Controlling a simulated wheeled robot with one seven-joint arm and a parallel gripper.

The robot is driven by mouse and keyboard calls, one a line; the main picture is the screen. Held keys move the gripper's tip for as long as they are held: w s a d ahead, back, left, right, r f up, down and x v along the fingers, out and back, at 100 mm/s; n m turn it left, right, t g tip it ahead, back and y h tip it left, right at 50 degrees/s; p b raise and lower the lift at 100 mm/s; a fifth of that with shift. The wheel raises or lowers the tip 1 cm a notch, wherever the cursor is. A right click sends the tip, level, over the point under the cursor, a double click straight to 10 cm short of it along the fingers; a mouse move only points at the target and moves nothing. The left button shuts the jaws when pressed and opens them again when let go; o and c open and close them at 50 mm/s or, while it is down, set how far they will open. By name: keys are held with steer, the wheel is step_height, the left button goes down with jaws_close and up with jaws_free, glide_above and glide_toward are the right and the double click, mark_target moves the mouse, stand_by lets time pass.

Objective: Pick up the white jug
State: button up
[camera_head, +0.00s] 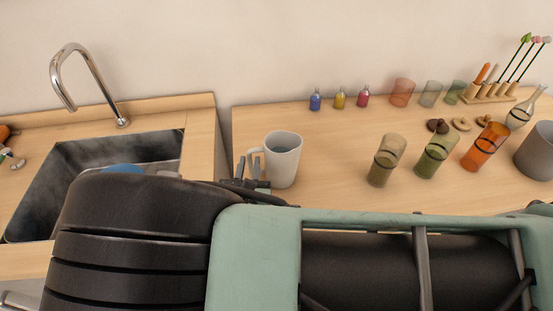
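The white jug (284,160) stands upright on the wooden counter at the middle of the view, with its handle on its left side. My gripper (249,170) is right beside the jug's handle side, low and close to the counter. Dark finger parts show just left of and below the handle. My arm hides most of the gripper, so I cannot tell whether the fingers touch the handle or how far apart they are.
A sink (60,180) with a chrome faucet (88,78) is on the left. Tinted glasses (387,160), small coloured bottles (340,98) and a wooden rack (488,93) stand to the right. A grey pot (537,152) is at the far right. Counter space right of the jug is clear.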

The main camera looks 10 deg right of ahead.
steer(key=x, duration=0.1)
steer(key=b+x, duration=0.1)
steer(key=x, duration=0.3)
steer(key=shift+a+f, duration=0.1)
steer(key=shift+f, duration=0.15)
jaws_close()
steer(key=shift+r, duration=0.15)
step_height(320, 180, up, 10)
steer(key=b, duration=0.2)
steer(key=shift+s, duration=0.1)
